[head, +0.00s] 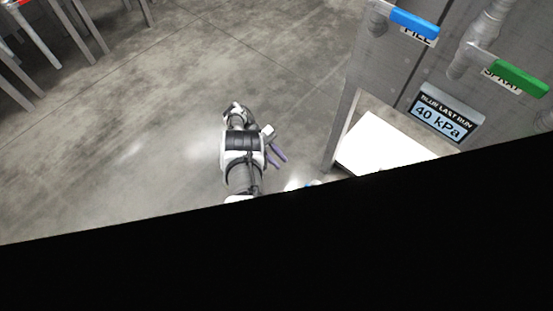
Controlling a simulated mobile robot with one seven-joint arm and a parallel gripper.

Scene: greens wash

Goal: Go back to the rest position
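My gripper (278,156) is near the middle of the head view, at the end of my white and dark grey arm. Its two purple fingers point down and to the right. A narrow gap shows between them, and I see nothing held there. The gripper is over the bare concrete floor, left of the grey metal stand and apart from it. The lower part of my arm is cut off by the black area.
A grey panel on the right carries a blue FILL handle (414,24), a green SPRAY handle (520,76) and a display (441,117) reading 40 kPa. A white surface (385,146) lies below. Metal legs (75,30) stand upper left. The concrete floor (120,130) is clear.

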